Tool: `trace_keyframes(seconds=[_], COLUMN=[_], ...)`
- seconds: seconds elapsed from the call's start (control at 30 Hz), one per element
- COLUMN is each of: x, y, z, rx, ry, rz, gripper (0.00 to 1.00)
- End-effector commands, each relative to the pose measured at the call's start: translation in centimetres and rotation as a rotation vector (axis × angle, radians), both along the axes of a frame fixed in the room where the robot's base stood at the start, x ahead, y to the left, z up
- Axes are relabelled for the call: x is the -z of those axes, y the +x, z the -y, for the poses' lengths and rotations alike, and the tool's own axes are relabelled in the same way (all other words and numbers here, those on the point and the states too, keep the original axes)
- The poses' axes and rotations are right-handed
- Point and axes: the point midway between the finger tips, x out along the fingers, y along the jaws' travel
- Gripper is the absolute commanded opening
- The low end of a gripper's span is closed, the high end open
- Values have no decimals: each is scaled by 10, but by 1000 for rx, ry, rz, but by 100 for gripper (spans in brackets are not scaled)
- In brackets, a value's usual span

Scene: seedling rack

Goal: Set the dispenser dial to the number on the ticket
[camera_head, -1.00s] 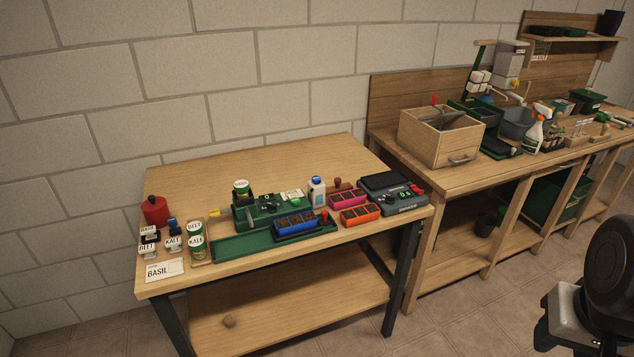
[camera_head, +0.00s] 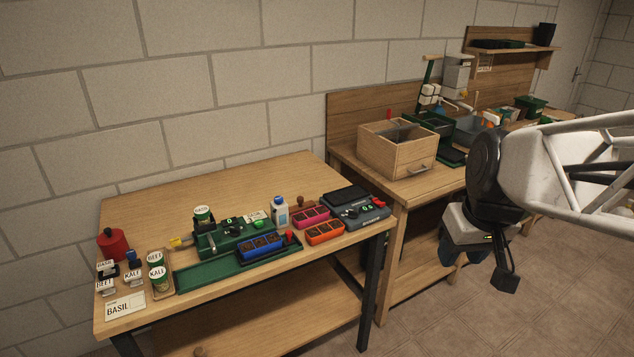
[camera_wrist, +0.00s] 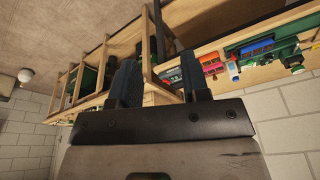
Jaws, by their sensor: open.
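The green dispenser (camera_head: 222,241) stands on the near wooden table, with a BASIL can on its top left. A small dark display or dial (camera_head: 229,221) shows on its top; its number is too small to read surely. A small white card (camera_head: 256,217) with a green mark is behind its right end. A larger white BASIL card (camera_head: 125,306) lies at the table's front left; I cannot tell which card is the ticket. My gripper (camera_head: 480,268) is open and empty, right of the table and well apart from the dispenser. Its spread fingers (camera_wrist: 160,78) also show in the wrist view.
A blue seedling tray (camera_head: 261,246) sits before the dispenser. Pink and orange trays (camera_head: 324,233), a white bottle (camera_head: 280,211) and a dark grey device (camera_head: 357,210) stand to the right. Labelled cans and a red container (camera_head: 112,243) are left. The table's back is clear.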

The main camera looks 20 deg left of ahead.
Motion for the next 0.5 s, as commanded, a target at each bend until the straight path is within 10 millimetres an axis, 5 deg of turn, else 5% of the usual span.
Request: trace_keyframes(seconds=[0.5], x=[10], y=[117], z=[-127], rx=[-404], ry=[36], rz=[10], gripper=[43])
